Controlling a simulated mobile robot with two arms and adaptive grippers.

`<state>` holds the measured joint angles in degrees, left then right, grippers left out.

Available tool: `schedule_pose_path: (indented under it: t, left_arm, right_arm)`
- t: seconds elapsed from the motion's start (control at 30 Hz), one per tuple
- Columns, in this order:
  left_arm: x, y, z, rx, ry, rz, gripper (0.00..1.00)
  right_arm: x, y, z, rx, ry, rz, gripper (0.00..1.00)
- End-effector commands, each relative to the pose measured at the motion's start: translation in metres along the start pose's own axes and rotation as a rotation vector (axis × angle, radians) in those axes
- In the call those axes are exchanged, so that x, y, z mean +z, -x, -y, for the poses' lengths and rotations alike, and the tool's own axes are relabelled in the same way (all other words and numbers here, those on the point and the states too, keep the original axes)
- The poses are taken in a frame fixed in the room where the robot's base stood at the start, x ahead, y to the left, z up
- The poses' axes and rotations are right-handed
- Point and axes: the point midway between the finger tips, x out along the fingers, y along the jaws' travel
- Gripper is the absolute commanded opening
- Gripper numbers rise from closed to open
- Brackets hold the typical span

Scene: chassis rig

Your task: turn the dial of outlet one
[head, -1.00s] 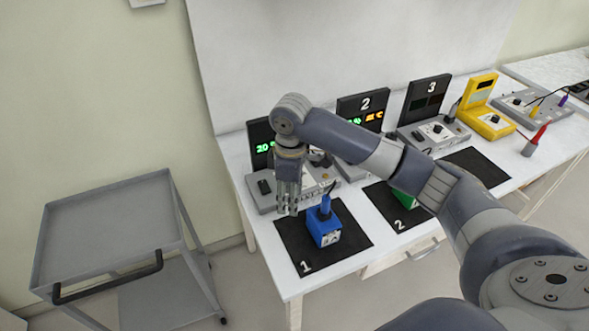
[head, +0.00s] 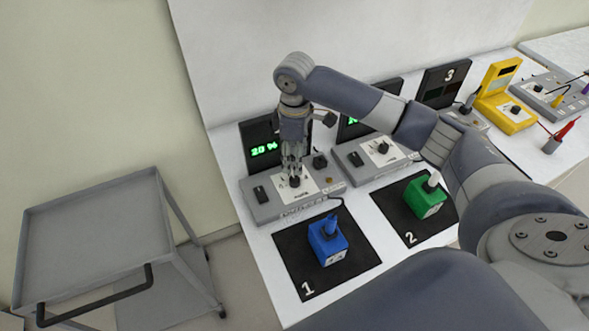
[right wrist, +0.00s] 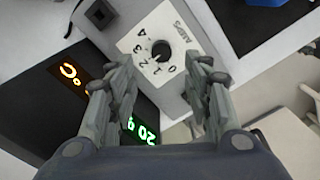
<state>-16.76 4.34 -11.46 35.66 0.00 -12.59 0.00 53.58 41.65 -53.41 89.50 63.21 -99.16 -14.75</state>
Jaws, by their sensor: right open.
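Outlet one is the grey box (head: 268,206) behind the black mat marked 1. Its dial (head: 295,180) is a small black knob on a white plate, partly covered by my fingers in the head view. In the right wrist view the dial (right wrist: 161,49) sits on the white plate (right wrist: 180,32) marked 0 to 4 and AMPS. My right gripper (head: 293,168) points down over the dial. Its fingers (right wrist: 163,68) are open, one on either side of the dial in that view; contact cannot be told. My left gripper is not in view.
A blue block (head: 328,246) with a plug stands on mat 1 (head: 300,262), and a green block (head: 424,198) on mat 2. Outlet two (head: 362,166) is close on the right. A grey cart (head: 85,235) stands left.

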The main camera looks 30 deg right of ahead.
Motion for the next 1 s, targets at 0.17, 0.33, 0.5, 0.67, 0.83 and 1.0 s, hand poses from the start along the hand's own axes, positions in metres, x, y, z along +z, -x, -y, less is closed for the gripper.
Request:
schedule_pose_path:
  t: [0.17,0.33,0.5,0.67,0.83,1.0]
  left_arm:
    - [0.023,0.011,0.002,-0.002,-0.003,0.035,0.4]
    - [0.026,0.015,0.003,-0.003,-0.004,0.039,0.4]
    - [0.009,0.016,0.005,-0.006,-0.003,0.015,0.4]
    - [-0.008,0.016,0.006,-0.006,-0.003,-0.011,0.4]
    - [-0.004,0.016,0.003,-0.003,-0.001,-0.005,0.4]
    - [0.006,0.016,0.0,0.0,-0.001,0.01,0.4]
  right_arm:
    - [0.001,-0.035,0.001,-0.003,-0.002,0.004,0.46]
    - [0.0,-0.061,0.001,-0.002,0.0,0.002,0.46]
    - [0.0,-0.076,0.0,0.0,0.0,0.001,0.46]
    - [0.0,-0.08,0.0,0.0,0.0,0.001,0.46]
    - [0.0,-0.08,0.0,0.001,0.0,0.0,0.44]
    - [0.0,-0.079,0.0,0.001,0.0,0.0,0.05]
